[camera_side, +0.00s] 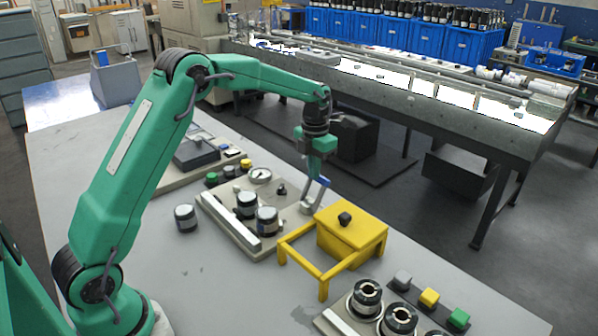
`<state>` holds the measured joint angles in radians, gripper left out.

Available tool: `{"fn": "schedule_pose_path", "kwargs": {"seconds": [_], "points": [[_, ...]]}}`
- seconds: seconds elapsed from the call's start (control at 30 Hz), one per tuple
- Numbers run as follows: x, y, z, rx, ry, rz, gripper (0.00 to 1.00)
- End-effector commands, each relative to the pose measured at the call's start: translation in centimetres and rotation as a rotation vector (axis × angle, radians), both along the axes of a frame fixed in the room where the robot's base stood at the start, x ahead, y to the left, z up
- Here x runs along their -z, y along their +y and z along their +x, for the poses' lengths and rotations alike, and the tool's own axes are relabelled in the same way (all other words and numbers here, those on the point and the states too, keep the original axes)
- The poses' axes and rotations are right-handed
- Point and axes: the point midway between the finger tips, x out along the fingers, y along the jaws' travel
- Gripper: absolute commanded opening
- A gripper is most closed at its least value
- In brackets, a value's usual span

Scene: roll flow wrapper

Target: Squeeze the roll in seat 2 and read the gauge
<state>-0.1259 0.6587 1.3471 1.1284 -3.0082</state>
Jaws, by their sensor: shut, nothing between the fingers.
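A beige base plate (218,214) on the table carries two dark rolls with pale tops, a left roll (246,203) and a right roll (267,221). I cannot read any seat numbers, so I cannot tell which is seat 2. A round white gauge (260,174) stands at the plate's back edge; its reading is too small to make out. My gripper (309,206) points down at the right end of the plate, to the right of both rolls and apart from them. It is shut and empty.
A yellow frame with a box (352,232) stands just right of my gripper. A loose roll (185,217) stands left of the plate. More rolls (367,297) and coloured blocks (429,297) are at the front right. The table's front left is clear.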

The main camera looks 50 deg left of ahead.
Motion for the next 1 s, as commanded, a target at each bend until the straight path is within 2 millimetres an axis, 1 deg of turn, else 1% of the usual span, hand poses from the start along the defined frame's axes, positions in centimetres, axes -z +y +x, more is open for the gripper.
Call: {"fn": "schedule_pose_path", "kwargs": {"seconds": [0.03,0.3,0.4,0.67,1.0], "points": [[-0.4,-0.3,0.2,0.007,-0.019,0.002,0.00],[-1.7,-0.1,-2.4,0.001,0.019,-0.003,0.00],[-2.1,0.0,-3.1,-0.001,0.031,-0.004,0.00],[-3.2,0.0,-1.7,-0.001,0.032,-0.004,0.00],[-5.1,0.0,0.5,0.000,0.031,-0.004,0.00]]}}
